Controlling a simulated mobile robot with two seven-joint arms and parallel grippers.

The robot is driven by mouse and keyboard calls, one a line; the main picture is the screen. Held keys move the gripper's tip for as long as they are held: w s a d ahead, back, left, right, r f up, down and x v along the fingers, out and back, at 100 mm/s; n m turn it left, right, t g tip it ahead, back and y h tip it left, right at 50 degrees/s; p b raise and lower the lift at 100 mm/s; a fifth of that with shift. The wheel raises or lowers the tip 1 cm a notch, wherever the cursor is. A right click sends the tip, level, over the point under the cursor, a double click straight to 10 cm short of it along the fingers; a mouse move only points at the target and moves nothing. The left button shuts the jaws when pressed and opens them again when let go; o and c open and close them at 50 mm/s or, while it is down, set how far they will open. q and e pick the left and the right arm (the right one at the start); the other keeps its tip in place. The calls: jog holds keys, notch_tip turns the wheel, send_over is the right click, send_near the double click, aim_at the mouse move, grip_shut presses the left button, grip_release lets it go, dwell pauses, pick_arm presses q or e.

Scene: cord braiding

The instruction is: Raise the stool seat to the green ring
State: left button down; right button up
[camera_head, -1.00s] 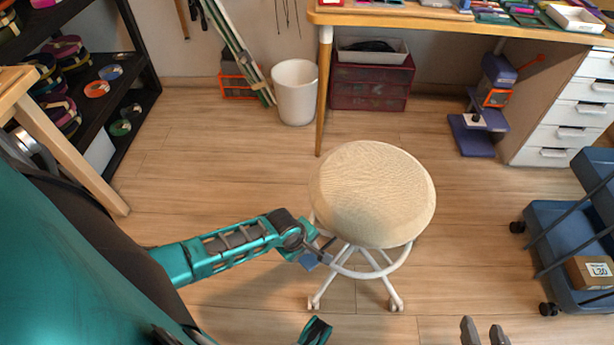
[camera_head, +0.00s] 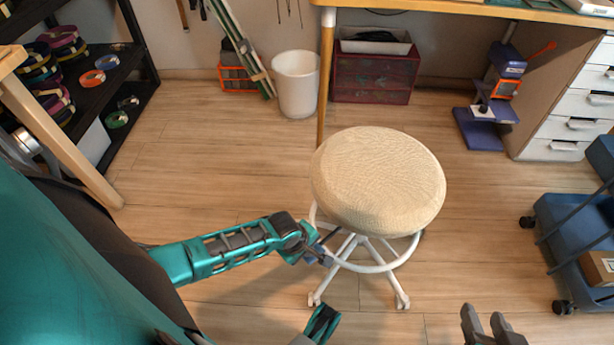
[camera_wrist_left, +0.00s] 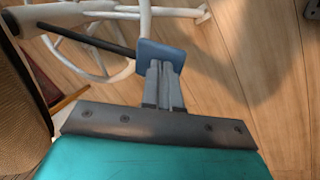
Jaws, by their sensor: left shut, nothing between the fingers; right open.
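The stool has a round beige seat (camera_head: 378,182) over a white base with a foot ring (camera_head: 400,262). A black lever (camera_wrist_left: 90,39) with a blue paddle (camera_wrist_left: 161,54) sticks out from under the seat in the left wrist view. My left gripper (camera_wrist_left: 164,72) is shut and empty, its fingertips at the paddle; I cannot tell whether they press on it. In the head view the left gripper (camera_head: 318,254) is beside the stool, left of and below the seat. My right gripper (camera_head: 485,318) is open and empty at the bottom right. No green ring shows; the stool's column is mostly hidden by the seat.
A white bin (camera_head: 297,85) and a dark red drawer box (camera_head: 372,78) stand behind the stool. A blue cart (camera_head: 565,235) is at the right, a black shelf (camera_head: 105,85) at the left. Floor (camera_head: 220,160) around the stool is clear.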

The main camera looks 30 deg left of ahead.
pick_arm(q)
jog(key=shift+f, duration=1.85)
pick_arm(e)
jog(key=shift+s+d+f, duration=0.2)
jog(key=shift+s+f, duration=0.05)
jog(key=shift+f, duration=0.25)
pick_arm(q)
jog(key=shift+r, duration=0.15)
notch_tip(320, 180, up, 5)
jog(key=p, duration=0.5)
jog(key=shift+p, duration=0.3)
pick_arm(e)
notch_tip(320, 180, up, 6)
jog(key=shift+w+f, duration=0.15)
jog(key=shift+f, duration=0.1)
